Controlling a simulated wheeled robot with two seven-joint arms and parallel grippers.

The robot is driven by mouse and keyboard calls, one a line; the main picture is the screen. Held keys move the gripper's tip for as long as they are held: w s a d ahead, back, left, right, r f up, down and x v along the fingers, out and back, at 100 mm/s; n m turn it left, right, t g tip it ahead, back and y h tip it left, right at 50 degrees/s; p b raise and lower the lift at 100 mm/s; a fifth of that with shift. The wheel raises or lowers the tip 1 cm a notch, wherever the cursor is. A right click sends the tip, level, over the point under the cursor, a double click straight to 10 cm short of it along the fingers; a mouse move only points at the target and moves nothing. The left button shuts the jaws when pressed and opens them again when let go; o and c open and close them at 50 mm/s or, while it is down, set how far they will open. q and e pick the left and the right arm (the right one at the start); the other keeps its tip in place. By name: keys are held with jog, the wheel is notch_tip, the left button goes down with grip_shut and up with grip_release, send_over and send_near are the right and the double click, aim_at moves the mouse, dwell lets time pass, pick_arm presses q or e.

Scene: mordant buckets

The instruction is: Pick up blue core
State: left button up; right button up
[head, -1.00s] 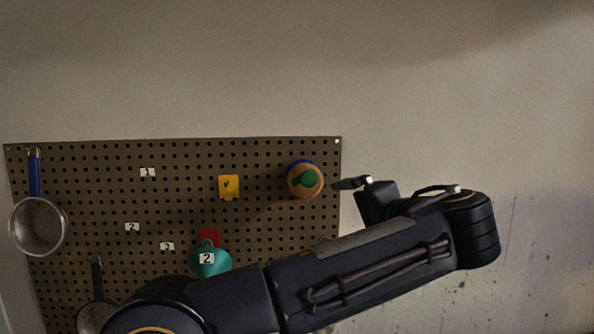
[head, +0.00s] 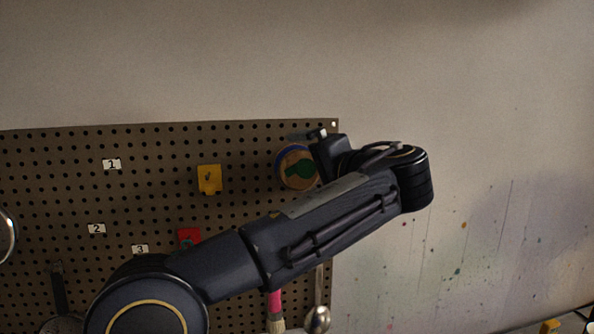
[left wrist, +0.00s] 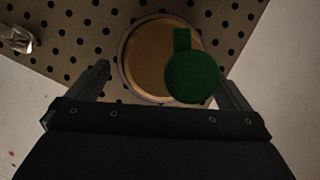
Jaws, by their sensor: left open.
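A round, tan-faced piece with a blue rim (head: 296,152), the only thing with blue near my gripper, hangs at the pegboard's upper right. A green round tab (head: 300,170) sits in front of its face. In the left wrist view the tan disc (left wrist: 143,62) is between my fingers, with the green tab (left wrist: 191,78) over its right part. My left gripper (head: 318,134) is open and empty, right beside the piece; in the left wrist view its fingers (left wrist: 162,68) lie either side of the disc. I cannot tell how far they are from it. My right gripper is out of view.
The pegboard (head: 160,150) carries number labels, a yellow holder (head: 209,179) and a red holder (head: 189,238). A pink-handled brush (head: 275,305) and a metal spoon (head: 318,318) hang below my arm.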

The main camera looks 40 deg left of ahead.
pick_arm(q)
jog(key=shift+w+a, duration=0.1)
jog(key=shift+a, duration=0.15)
jog(key=shift+c, duration=0.4)
jog(key=c, duration=1)
jog(key=shift+o, duration=0.2)
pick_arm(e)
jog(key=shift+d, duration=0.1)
